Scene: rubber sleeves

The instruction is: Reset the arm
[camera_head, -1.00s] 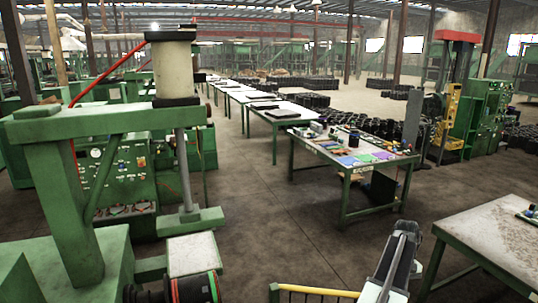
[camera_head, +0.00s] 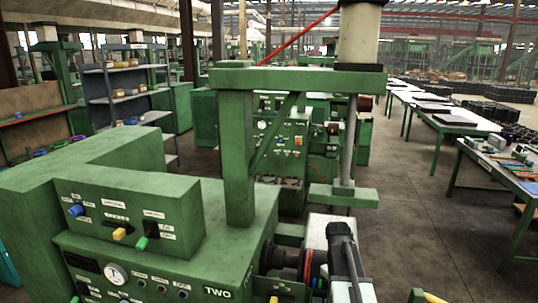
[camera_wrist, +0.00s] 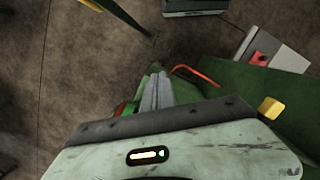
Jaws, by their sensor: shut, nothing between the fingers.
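My arm (camera_head: 345,262) shows at the bottom of the head view, right of centre, in front of the green machine marked TWO (camera_head: 150,250). In the wrist view my gripper (camera_wrist: 156,90) shows as two grey fingers side by side, shut and with nothing seen between them. A pale plate with a dark edge and a small lit slot fills the bottom of that view. My gripper's fingertips cannot be made out clearly in the head view.
A green press frame (camera_head: 240,150) rises just left of my arm. A grey shelf (camera_head: 130,90) stands at the back left. Work tables (camera_head: 440,120) run along the right, with clear floor (camera_head: 420,230) before them. The wrist view shows bare floor (camera_wrist: 60,60) at left.

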